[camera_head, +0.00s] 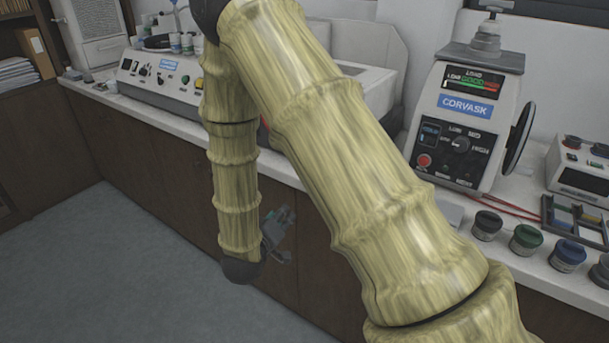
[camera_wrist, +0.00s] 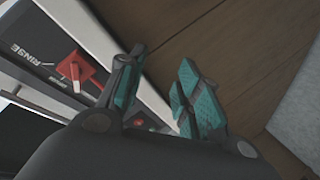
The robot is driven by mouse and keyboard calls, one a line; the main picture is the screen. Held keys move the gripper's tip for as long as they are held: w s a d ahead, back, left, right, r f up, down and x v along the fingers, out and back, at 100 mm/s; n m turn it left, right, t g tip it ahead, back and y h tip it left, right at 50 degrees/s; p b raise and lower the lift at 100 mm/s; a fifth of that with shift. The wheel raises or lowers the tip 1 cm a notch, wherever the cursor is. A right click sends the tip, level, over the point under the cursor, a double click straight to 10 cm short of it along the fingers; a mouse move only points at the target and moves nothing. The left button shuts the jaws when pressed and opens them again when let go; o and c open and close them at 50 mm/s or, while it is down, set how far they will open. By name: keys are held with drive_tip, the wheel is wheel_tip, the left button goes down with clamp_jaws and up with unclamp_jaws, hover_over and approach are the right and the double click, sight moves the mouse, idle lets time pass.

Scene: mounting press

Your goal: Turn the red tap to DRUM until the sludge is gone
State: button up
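The red tap (camera_wrist: 83,72) shows in the wrist view on a dark panel at the left, near the printed word RINSE. A lever with a pale end lies across its red body. I cannot read a DRUM mark, and no sludge can be made out. My gripper (camera_wrist: 160,82) is open, with teal pads apart and nothing between them. It is to the right of the tap and clear of it, in front of brown cabinet fronts. In the head view my gripper (camera_head: 280,232) hangs low beside the cabinets. I cannot make out the tap there; my arm covers much of the counter.
A white control machine (camera_head: 160,82) stands on the counter behind my arm. The Corvask press (camera_head: 460,125) stands at the right, with several jars (camera_head: 526,239) in front and a small instrument (camera_head: 580,170) beside it. The grey floor (camera_head: 110,270) at the left is clear.

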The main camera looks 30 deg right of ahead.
wheel_tip(320, 180, up, 12)
drive_tip(key=d+m+g+h+b, duration=0.1)
drive_tip(key=m+g+h+b, duration=0.2)
drive_tip(key=h, duration=0.2)
drive_tip(key=x, duration=1.1)
drive_tip(key=shift+w+r, duration=0.1)
drive_tip(key=shift+r, duration=0.1)
drive_tip(key=shift+a, duration=0.1)
clamp_jaws()
